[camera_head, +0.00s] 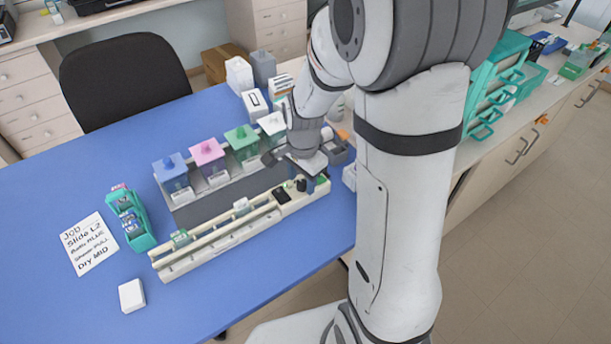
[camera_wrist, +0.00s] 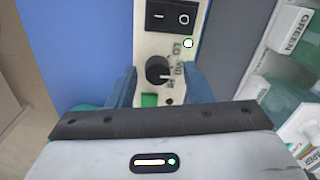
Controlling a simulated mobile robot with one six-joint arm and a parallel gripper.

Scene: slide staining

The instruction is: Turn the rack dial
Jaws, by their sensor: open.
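The rack dial (camera_wrist: 158,70) is a round black knob on a cream control panel (camera_wrist: 147,40) in the wrist view. Its white mark points right, towards the MID and HI labels; I cannot tell exactly which one. The LO label is above them. My gripper (camera_wrist: 157,85) is open, with one blue finger on each side of the panel just below the dial. I cannot tell whether either finger touches anything. In the head view my gripper (camera_head: 318,183) is at the right end of the long cream rack unit (camera_head: 215,245), partly hiding its control panel.
A black rocker switch (camera_wrist: 170,17) and a white light (camera_wrist: 188,43) are above the dial, and a green square (camera_wrist: 149,100) is below it. Several lidded jars, one pink (camera_head: 207,152), stand behind the rack. A teal slide holder (camera_head: 132,220) and written card (camera_head: 88,245) lie left.

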